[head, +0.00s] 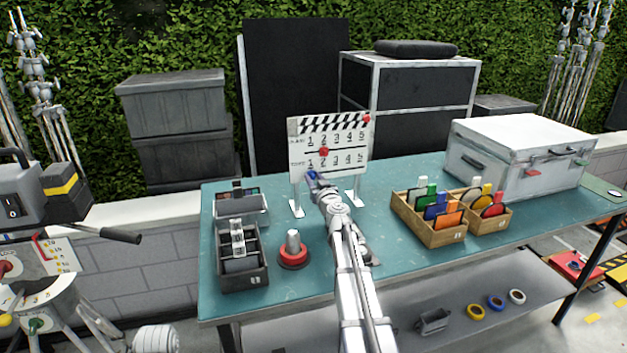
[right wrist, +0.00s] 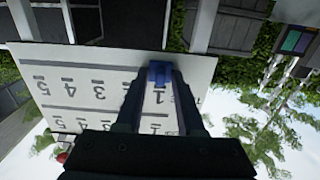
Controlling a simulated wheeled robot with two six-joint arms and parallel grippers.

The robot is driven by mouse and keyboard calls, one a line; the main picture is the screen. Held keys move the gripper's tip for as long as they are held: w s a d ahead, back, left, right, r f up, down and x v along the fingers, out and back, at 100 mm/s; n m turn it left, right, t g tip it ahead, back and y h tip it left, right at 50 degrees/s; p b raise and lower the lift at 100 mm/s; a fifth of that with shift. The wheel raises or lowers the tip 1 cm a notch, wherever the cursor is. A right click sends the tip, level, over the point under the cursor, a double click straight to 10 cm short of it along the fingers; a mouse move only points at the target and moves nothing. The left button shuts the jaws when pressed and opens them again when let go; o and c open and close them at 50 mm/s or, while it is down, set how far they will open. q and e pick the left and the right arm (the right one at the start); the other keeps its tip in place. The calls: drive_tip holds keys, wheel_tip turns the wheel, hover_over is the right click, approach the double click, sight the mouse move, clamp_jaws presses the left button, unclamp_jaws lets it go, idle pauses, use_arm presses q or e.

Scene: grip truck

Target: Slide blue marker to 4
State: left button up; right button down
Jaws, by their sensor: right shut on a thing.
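The white slate board (head: 350,163) stands on two feet on the teal table, with a striped clapper top and two rows numbered 1 to 5. The blue marker (right wrist: 160,73) is at the lower row, by the 1. My right gripper (head: 312,178) is shut on it; in the right wrist view its fingers (right wrist: 160,82) lie on either side of the blue marker. That view shows the board upside down, with 3, 4 and 5 clear to the left. A red marker (head: 323,152) is on the upper row near 2. My left gripper is not in view.
Wooden boxes of coloured cards (head: 430,225) and a white case (head: 520,155) stand right of the board. Dark trays (head: 242,265) and a red-based knob (head: 293,250) are left of my right arm. The table (head: 385,185) is clear just right of the board.

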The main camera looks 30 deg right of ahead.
drive_tip(key=s+d, duration=0.1)
drive_tip(key=d, duration=0.3)
drive_tip(key=s+d, duration=0.1)
drive_tip(key=d, duration=0.3)
drive_tip(key=s+d, duration=0.1)
drive_tip(key=d, duration=0.4)
drive_tip(key=c, duration=0.9)
unclamp_jaws()
drive_tip(key=shift+s+a, duration=0.1)
drive_tip(key=shift+s, duration=0.05)
approach(348, 169)
drive_tip(key=shift+s+a, duration=0.3)
drive_tip(key=shift+s, duration=0.3)
